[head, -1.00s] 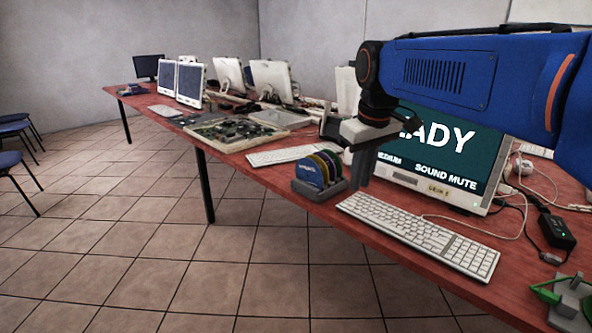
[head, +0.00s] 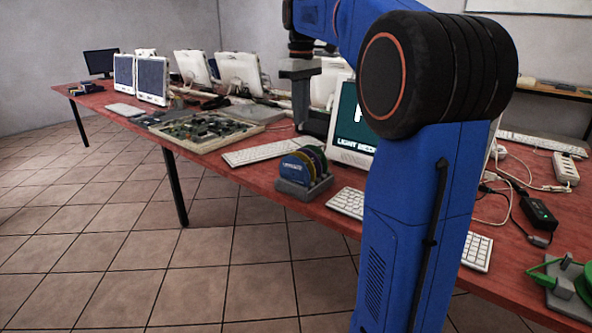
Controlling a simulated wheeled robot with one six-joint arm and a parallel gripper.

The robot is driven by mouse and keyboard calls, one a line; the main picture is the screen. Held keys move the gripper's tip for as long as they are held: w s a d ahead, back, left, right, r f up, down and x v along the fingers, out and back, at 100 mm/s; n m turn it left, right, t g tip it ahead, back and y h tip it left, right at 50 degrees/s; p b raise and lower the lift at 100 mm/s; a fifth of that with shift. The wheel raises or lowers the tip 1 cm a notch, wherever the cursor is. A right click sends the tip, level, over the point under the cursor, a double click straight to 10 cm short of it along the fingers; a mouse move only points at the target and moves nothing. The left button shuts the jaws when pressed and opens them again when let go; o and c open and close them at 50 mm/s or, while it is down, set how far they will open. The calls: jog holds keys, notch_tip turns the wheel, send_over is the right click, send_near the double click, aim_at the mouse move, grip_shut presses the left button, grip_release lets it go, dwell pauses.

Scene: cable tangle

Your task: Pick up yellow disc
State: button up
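A grey rack (head: 293,192) stands near the front edge of the red table and holds several upright discs. A blue disc (head: 297,172) faces the front, and green and purple edges show behind it. A thin yellowish disc edge (head: 311,163) shows among them; most of that disc is hidden. My gripper (head: 300,118) points down above and behind the rack in the picture, apart from the discs. It is seen edge-on, so its opening cannot be told, and I see nothing held in it.
A white keyboard (head: 268,151) lies left of and behind the rack. Another keyboard (head: 347,203) and a monitor (head: 350,143) are partly hidden by my arm. A tray of circuit boards (head: 205,130) lies farther left. A black adapter (head: 538,212) and cables lie at right.

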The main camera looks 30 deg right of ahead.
aim_at(299, 152)
jog(key=shift+w+d+f, duration=0.1)
jog(key=shift+f, duration=3.85)
jog(key=shift+w+f, duration=0.1)
jog(key=shift+f, duration=3.8)
grip_shut()
jog(key=shift+r, duration=0.15)
notch_tip(299, 152, up, 10)
jog(key=shift+f, duration=0.1)
jog(key=shift+w, duration=0.1)
